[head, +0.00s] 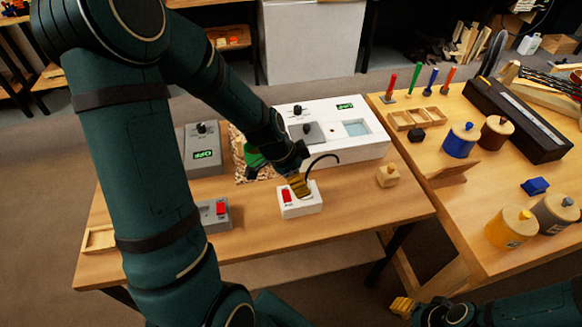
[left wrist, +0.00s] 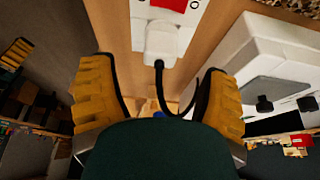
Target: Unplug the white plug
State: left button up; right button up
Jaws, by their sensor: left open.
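The white plug (left wrist: 162,42) sits on a white socket box (left wrist: 145,10), with a black cable (left wrist: 159,80) running from it toward my gripper. In the head view the socket box (head: 301,209) stands near the table's front edge, with a red switch (head: 286,195) on it. My left gripper (head: 299,185) is over this box and hides most of the plug. In the left wrist view my left gripper (left wrist: 156,70) is open, with the plug ahead of its yellow fingers and nothing held. My right gripper (head: 403,306) is low at the bottom right, its fingers only partly visible.
A grey box with a red switch (head: 214,213) stands left of the socket box. A large white unit (head: 362,150) and a grey unit (head: 197,160) stand behind. A wooden block (head: 388,176) lies to the right. The table front between them is clear.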

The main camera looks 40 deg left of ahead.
pick_arm(q)
jog(key=shift+b+x, duration=0.4)
jog(key=shift+x, duration=2.25)
jog(key=c, duration=1.3)
